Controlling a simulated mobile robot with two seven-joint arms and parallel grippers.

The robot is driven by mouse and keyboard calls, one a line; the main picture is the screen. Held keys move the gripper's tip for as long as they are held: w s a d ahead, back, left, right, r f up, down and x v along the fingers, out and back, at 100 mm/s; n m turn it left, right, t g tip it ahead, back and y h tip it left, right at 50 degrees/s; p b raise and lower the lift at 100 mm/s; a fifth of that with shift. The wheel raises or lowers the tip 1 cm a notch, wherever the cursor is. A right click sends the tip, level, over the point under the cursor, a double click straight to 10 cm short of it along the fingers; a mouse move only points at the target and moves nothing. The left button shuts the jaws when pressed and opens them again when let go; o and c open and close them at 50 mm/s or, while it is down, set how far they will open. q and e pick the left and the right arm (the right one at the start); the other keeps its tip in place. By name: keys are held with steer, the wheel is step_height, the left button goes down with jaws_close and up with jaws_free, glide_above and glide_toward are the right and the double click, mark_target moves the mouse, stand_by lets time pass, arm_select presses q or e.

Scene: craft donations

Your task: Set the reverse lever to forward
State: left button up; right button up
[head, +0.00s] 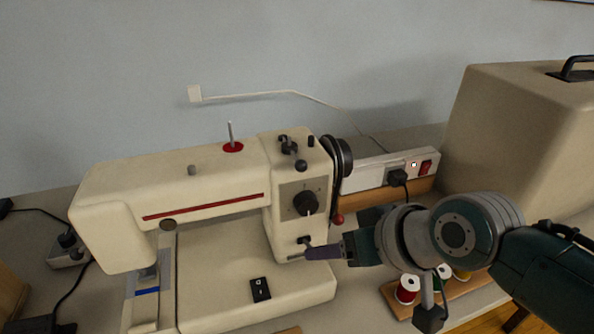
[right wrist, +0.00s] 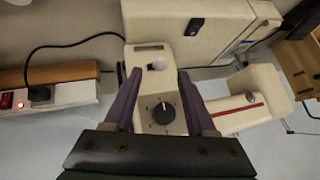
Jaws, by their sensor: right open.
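A cream sewing machine (head: 200,192) stands on the table. Low on the front of its right column is a slot with a small dark lever (head: 304,240), which I take as the reverse lever. In the right wrist view a small pale, shiny lever knob (right wrist: 156,64) stands near a dark slot (right wrist: 149,47). My right gripper (head: 309,253) is at the column's lower front; its purple fingers show on either side of the knob in the right wrist view (right wrist: 158,74). It is open; I cannot tell whether a finger touches the knob. My left gripper is out of view.
A black dial (head: 306,203) sits above the lever and a red ball knob (head: 337,219) to its right. A power strip (head: 370,170) lies behind. Thread spools (head: 407,290) stand under my right arm. A beige case (head: 525,130) stands at right.

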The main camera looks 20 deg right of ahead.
steer(key=shift+p+v, duration=0.45)
steer(key=shift+v, duration=1.6)
